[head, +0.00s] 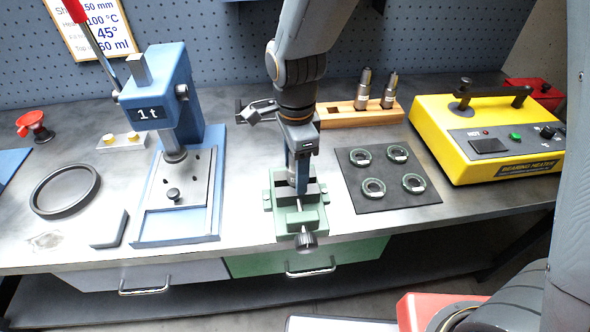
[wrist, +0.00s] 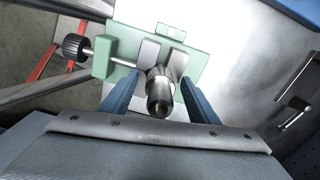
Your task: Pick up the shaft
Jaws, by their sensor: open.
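A metal shaft (wrist: 159,96), stepped and round, stands in the jaws of a green vise (wrist: 123,68). In the head view the vise (head: 284,222) sits near the bench's front edge, and the shaft is mostly hidden by my gripper. My gripper (head: 298,172) is pointing down over the vise. In the wrist view its two blue fingers (wrist: 158,84) are apart, one on each side of the shaft, with visible gaps. The shaft's end faces the camera between them. I cannot tell whether a finger touches the vise.
A blue press (head: 160,110) stands left of the vise. A dark mat (head: 388,204) with several bearing rings lies to the right. Behind are a wooden rack (head: 340,117) holding metal tools and, farther right, a yellow bearing heater (head: 440,130). A black ring (head: 40,200) lies at the left.

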